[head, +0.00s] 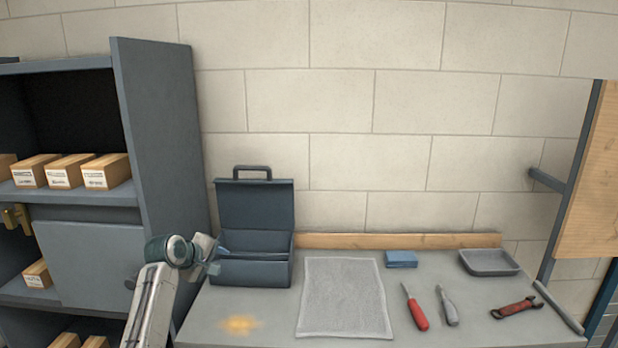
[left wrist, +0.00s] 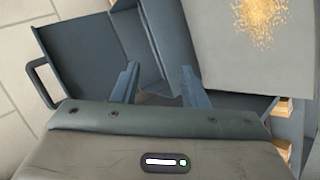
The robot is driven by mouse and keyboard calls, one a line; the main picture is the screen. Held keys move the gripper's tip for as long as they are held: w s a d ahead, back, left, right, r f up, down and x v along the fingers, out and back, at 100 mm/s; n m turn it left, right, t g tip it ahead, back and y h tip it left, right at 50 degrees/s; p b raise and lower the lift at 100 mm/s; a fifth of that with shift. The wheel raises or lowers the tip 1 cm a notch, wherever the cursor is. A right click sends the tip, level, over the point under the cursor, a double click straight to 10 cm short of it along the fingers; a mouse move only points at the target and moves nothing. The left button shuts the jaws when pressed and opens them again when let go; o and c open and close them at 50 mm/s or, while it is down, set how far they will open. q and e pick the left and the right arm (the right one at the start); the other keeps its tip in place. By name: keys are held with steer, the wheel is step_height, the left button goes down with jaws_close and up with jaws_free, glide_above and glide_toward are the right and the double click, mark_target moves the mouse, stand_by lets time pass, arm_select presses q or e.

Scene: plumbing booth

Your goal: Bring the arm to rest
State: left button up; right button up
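My left arm reaches up from the bottom left in the head view. Its gripper (head: 215,258) is at the left end of the open blue-grey toolbox (head: 250,272). In the left wrist view the two fingers (left wrist: 160,85) stand apart with nothing between them. The toolbox's raised lid and handle (left wrist: 38,84) show at the left of that view. I cannot tell whether the gripper touches the box. My right gripper is in neither view.
A grey shelf unit (head: 160,130) with small cartons stands close on the left.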

arm_select(q)
steer(key=s+a+f+m+g+y, duration=0.1)
steer(key=s+f+m, duration=0.2)
steer(key=s+f, duration=0.8)
steer(key=s+f+m+g+y, duration=0.1)
steer(key=s+f+m+g, duration=0.15)
steer(key=s+f, duration=0.8)
steer(key=s+a+r+m+g+y, duration=0.2)
steer(key=s+m, duration=0.5)
steer(key=s, duration=2.5)
step_height(320, 180, down, 33)
steer(key=a+g+y+b, duration=0.1)
steer(key=a+g+b, duration=0.1)
steer(key=a, duration=0.1)
steer(key=s+f+b, duration=0.1)
steer(key=s+f, duration=1.7)
steer(key=f, duration=0.3)
steer(key=shift+s+a+n+g+b, duration=0.3)
steer(key=shift+s+a+n+g, duration=0.05)
steer(key=shift+s+a+n, duration=0.1)
